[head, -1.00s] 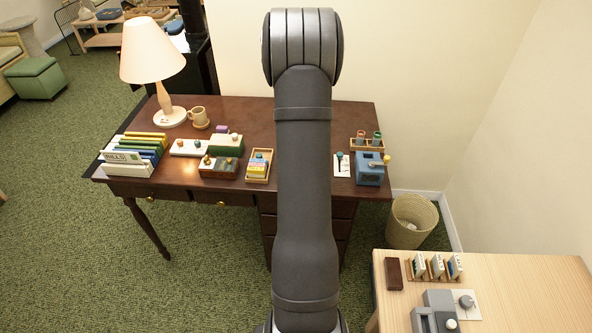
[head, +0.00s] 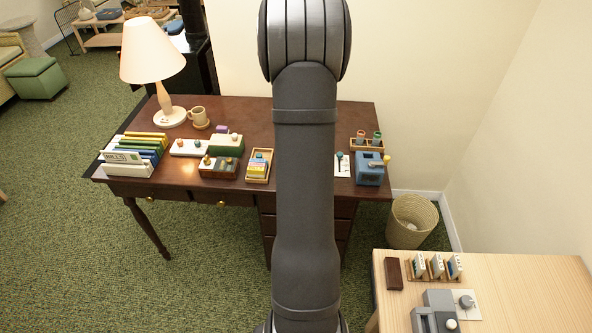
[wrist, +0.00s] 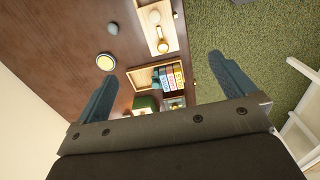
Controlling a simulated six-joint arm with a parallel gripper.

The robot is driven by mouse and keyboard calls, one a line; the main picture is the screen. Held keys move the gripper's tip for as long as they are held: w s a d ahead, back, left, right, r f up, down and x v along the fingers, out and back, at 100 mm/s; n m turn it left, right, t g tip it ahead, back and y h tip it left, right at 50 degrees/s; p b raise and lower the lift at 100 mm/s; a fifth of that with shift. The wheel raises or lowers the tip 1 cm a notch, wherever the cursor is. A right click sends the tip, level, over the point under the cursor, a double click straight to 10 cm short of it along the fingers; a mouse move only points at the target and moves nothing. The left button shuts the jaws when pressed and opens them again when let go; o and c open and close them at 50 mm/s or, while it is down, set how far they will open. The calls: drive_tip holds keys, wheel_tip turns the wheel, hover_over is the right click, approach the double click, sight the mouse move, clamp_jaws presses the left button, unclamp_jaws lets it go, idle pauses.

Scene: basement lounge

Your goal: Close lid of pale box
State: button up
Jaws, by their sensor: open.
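My gripper (wrist: 163,68) is open and empty, with its two teal fingers spread above the desk. A pale, light-wood box-like thing (wrist: 163,28) lies at the top of the wrist view, beyond the fingertips; it carries a white round knob and a gold one. I cannot tell how its lid stands. My arm hides that part of the desk in the head view. A long whitish box (head: 184,148) with small knobs sits left of the green box in the head view; I cannot tell which is the task's pale box.
A wooden tray of coloured cards (wrist: 137,77) lies between my fingers in the wrist view. A green box with a pale top (head: 227,147) and a brown box (head: 218,171) stand nearby on the dark desk (head: 262,115). A lamp (head: 152,52) and file rack (head: 128,170) stand left.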

drive_tip(key=shift+r, duration=0.85)
